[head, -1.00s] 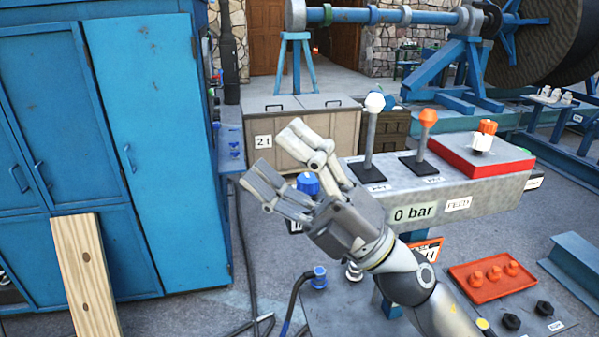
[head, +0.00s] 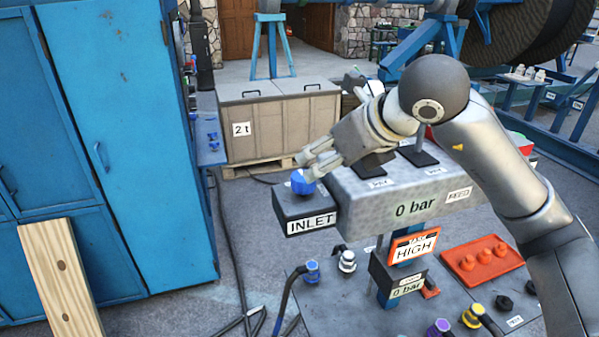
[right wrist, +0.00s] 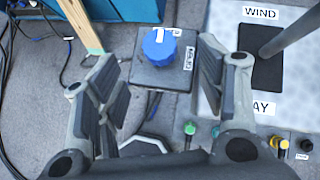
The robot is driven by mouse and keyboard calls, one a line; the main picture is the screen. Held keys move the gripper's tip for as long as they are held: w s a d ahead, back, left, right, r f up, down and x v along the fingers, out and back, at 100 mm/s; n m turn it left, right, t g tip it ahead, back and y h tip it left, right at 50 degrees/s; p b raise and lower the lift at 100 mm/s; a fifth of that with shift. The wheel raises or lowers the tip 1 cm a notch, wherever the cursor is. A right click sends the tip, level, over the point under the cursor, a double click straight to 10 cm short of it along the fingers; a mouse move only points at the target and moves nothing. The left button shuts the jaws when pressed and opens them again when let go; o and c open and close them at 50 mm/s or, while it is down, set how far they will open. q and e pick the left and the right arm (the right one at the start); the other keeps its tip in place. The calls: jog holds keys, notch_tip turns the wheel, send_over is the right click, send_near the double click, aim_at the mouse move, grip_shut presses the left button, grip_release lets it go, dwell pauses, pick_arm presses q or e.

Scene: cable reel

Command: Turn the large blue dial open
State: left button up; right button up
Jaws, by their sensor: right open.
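The large blue dial (head: 302,183) sits on top of a dark box labelled INLET (head: 308,212), at the left end of the grey control panel (head: 405,200). My right gripper (head: 315,165) is right beside and above the dial in the head view, and its fingers partly cover it. In the right wrist view the dial (right wrist: 159,47) shows from above, ahead of and between the two spread fingers (right wrist: 158,80). The right gripper is open and empty, with no clear contact on the dial. My left gripper is out of view.
My right forearm covers much of the panel's levers. Below the panel are a HIGH sign (head: 414,246), a red tray (head: 482,260) and several hose fittings. A blue cabinet (head: 150,130) and wooden plank (head: 60,275) stand at left. Floor left of the INLET box holds only cables.

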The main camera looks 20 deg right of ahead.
aim_at(302, 175)
jog(key=p+x, duration=0.2)
jog(key=x, duration=0.6)
jog(key=shift+w+a+f, duration=0.15)
jog(key=shift+w+f, duration=0.05)
jog(key=shift+f, duration=0.1)
jog(key=shift+p+x, duration=0.4)
jog(key=shift+x, duration=0.35)
jog(key=shift+c, duration=0.5)
jog(key=c, duration=0.9)
jog(key=shift+c, duration=0.2)
